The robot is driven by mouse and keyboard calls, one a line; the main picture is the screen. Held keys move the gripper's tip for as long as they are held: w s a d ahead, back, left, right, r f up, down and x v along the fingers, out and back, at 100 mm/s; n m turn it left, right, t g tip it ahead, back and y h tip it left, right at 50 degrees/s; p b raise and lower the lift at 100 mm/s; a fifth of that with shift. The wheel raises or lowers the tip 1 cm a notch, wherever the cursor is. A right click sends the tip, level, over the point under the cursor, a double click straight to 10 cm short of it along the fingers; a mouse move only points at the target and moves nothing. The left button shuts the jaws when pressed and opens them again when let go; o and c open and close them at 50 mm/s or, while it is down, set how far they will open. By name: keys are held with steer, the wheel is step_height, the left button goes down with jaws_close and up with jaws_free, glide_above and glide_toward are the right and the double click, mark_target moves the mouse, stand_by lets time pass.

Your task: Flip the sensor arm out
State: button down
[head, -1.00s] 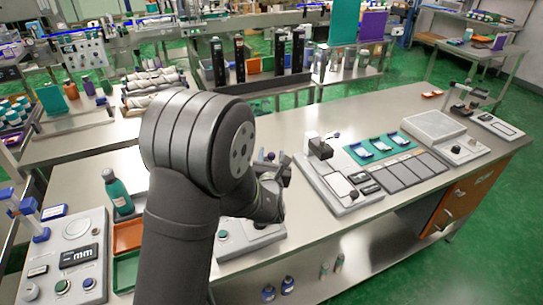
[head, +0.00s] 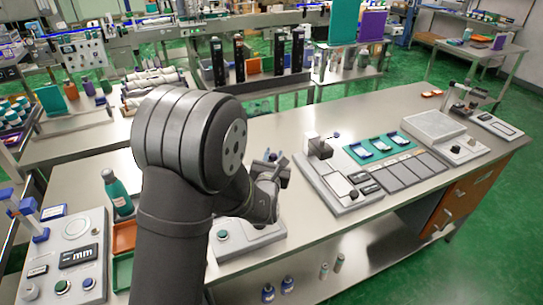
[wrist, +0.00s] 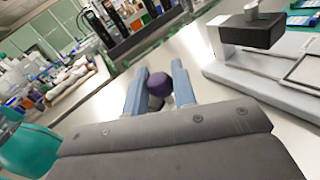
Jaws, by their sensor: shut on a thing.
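My gripper (head: 272,162) is over the front part of the bench in the head view, partly behind my own arm. In the wrist view its two blue-grey fingers (wrist: 159,90) stand on either side of a round dark purple knob (wrist: 159,84) and are shut on it. I take the knob to be the end of the sensor arm; the rest of that arm is hidden.
A grey device with a black block (head: 319,148) stands right of my gripper; it also shows in the wrist view (wrist: 252,32). A teal bottle (head: 117,192), an orange tray (head: 124,236) and a panel marked "mm" (head: 78,255) are at left. Bare bench lies behind my gripper.

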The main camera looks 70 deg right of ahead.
steer(key=shift+s+a+m+g+h, duration=0.15)
steer(key=shift+s+m+g, duration=0.2)
steer(key=shift+m+g, duration=0.35)
steer(key=shift+s+a+m+g+h, duration=0.15)
steer(key=shift+s+m+g, duration=0.2)
steer(key=shift+g, duration=0.65)
steer(key=c, duration=1.2)
jaws_free()
steer(key=a, duration=1.7)
steer(key=shift+s+a, duration=0.25)
steer(key=shift+s, duration=0.15)
steer(key=shift+d, duration=0.1)
steer(key=d, duration=1.1)
steer(key=w+d, duration=0.1)
steer(key=d, duration=0.5)
steer(key=shift+d, duration=0.15)
